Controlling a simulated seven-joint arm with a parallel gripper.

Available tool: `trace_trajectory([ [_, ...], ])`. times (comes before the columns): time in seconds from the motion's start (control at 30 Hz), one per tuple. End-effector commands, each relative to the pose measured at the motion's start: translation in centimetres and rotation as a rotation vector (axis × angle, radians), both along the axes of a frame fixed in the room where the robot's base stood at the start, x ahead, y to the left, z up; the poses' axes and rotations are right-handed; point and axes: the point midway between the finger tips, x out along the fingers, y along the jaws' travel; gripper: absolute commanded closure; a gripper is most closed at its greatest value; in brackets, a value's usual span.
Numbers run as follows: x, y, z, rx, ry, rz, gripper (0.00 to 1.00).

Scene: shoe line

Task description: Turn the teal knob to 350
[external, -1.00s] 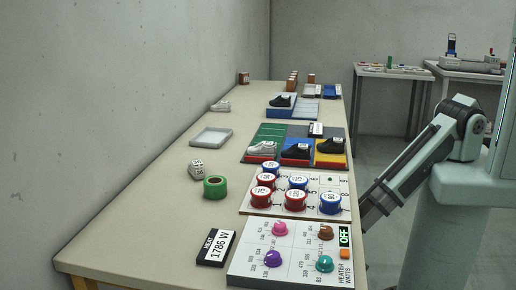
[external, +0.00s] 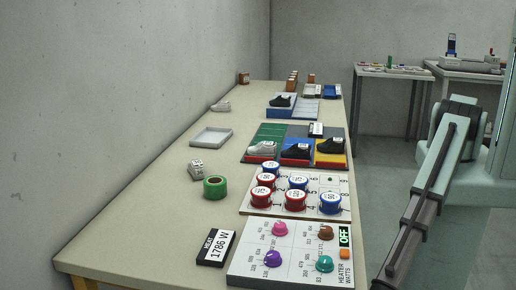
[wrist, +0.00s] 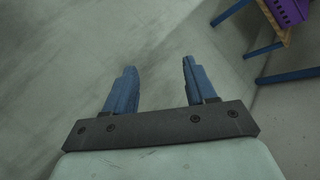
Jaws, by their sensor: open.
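The teal knob (external: 324,264) sits at the near right of a white heater panel (external: 250,264) at the near end of the table. Printed numbers ring it, and its exact setting is too small to read. A purple knob (external: 272,258), a pink knob (external: 280,229) and a brown knob (external: 325,233) share the panel. My gripper (wrist: 157,82) is open and empty in the wrist view, over bare floor. In the external view my arm hangs to the right of the table, apart from the panel, and the fingertips are out of the picture.
A display block (external: 216,248) reading 1786 W lies left of the panel. An OFF sign (external: 344,236) and an orange button (external: 345,254) are at its right edge. Behind it stands a board of red and blue round pieces (external: 298,181). Green tape (external: 215,187) lies left.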

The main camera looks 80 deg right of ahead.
Motion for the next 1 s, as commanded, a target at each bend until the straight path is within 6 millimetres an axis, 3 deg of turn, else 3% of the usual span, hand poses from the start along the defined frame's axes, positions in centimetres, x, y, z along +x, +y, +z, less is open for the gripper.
trace_trajectory([
  [0.03, -1.5, 2.9, 1.2, 0.026, 0.015, 0.009, 0.44],
  [0.2, -5.9, 10.4, 7.0, 0.116, 0.012, 0.099, 0.44],
  [0.4, -7.2, 14.0, 14.1, 0.194, -0.141, 0.318, 0.44],
  [0.67, -4.8, 14.3, 22.0, 0.24, -0.424, 0.647, 0.44],
  [1.0, 1.9, 10.5, 31.2, 0.196, -0.785, 1.082, 0.44],
])
